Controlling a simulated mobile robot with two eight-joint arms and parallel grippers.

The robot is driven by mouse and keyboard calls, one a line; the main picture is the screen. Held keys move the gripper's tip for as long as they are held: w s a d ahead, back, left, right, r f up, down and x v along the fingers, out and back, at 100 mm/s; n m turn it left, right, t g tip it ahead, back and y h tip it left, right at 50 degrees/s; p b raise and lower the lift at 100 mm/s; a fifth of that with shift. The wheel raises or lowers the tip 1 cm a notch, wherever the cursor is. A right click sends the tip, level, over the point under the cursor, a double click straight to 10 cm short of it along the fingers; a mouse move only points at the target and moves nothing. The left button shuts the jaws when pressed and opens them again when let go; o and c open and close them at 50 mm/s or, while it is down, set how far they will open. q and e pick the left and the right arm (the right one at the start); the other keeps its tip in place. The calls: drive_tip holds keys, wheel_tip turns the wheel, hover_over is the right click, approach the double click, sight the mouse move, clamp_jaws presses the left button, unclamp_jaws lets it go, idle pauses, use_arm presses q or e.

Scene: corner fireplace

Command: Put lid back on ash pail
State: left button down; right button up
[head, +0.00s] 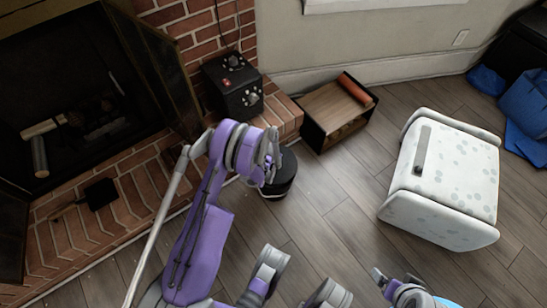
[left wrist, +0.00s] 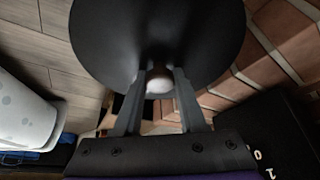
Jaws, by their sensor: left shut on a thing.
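The ash pail (head: 284,183) is a small black cylinder on the floor beside the brick hearth, partly hidden by my left gripper. My left gripper (head: 268,177) is over the pail's near left side in the head view. In the left wrist view my left gripper (left wrist: 160,85) is shut on the light knob of a round black lid (left wrist: 120,40). The lid fills the upper middle of that view. I cannot tell whether the lid touches the pail's rim.
A white spotted ottoman (head: 445,175) stands at the right. The floor between pail and ottoman is clear.

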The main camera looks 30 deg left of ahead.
use_arm(q)
wheel_tip(320, 180, down, 3)
drive_tip(key=shift+r+b, duration=0.1)
drive_tip(key=shift+b, duration=0.5)
drive_tip(key=shift+f, duration=1.3)
drive_tip(key=shift+f, duration=0.2)
idle(0.5)
drive_tip(key=shift+c, duration=2)
unclamp_jaws()
drive_tip(key=shift+o, duration=0.3)
drive_tip(key=o, duration=0.3)
drive_tip(key=shift+o, duration=0.2)
drive_tip(key=shift+r, duration=0.1)
